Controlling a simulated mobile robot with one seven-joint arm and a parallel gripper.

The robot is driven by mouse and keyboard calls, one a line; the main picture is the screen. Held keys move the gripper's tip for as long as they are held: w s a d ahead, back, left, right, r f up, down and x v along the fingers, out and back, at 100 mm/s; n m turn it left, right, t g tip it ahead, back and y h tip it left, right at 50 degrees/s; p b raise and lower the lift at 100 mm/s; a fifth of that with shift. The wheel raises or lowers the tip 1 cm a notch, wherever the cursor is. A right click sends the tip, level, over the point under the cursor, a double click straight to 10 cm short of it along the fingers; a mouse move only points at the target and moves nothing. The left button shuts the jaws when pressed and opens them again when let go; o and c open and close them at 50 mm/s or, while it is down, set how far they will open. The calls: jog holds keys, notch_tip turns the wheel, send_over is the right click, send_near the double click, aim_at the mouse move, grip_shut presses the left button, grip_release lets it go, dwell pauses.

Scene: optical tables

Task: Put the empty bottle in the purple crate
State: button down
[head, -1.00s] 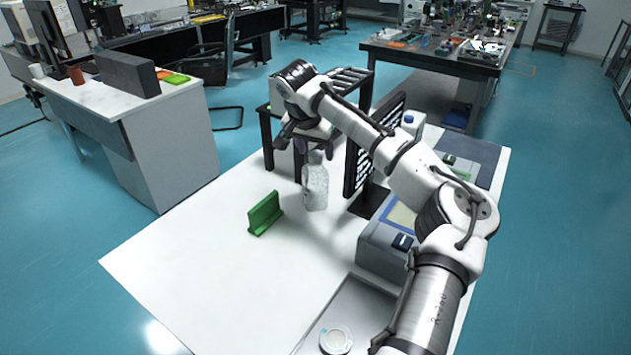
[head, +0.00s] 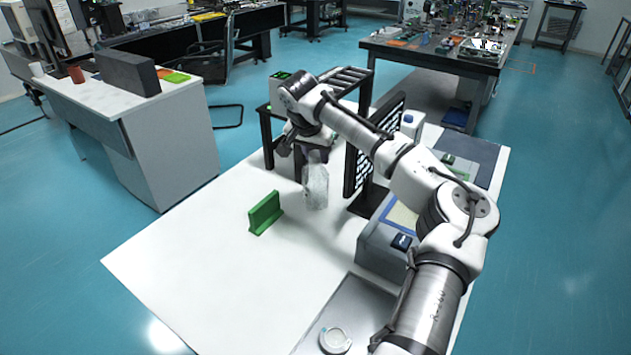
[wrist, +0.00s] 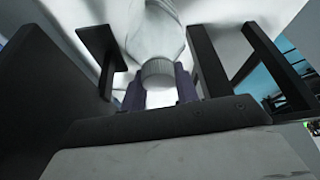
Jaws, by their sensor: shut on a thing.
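The clear, pale bottle (head: 316,188) stands about upright at the white table's far part, by the black rack and the dark panel. My gripper (head: 312,156) is above it, shut around its neck. In the wrist view the bottle (wrist: 155,38) shows with its ribbed cap (wrist: 157,69) between the purple fingers of my gripper (wrist: 158,86). I cannot tell whether the bottle's base touches the table. I see no purple crate in either view.
A black rack (head: 267,140) stands behind the bottle, and a dark upright panel (head: 352,168) is close on its right. A green angled block (head: 265,213) is at front left. A grey-blue device (head: 375,250) is to the right. The table's (head: 200,270) front left is clear.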

jog(key=shift+r, duration=0.1)
notch_tip(320, 180, up, 31)
jog(key=shift+p, duration=0.45)
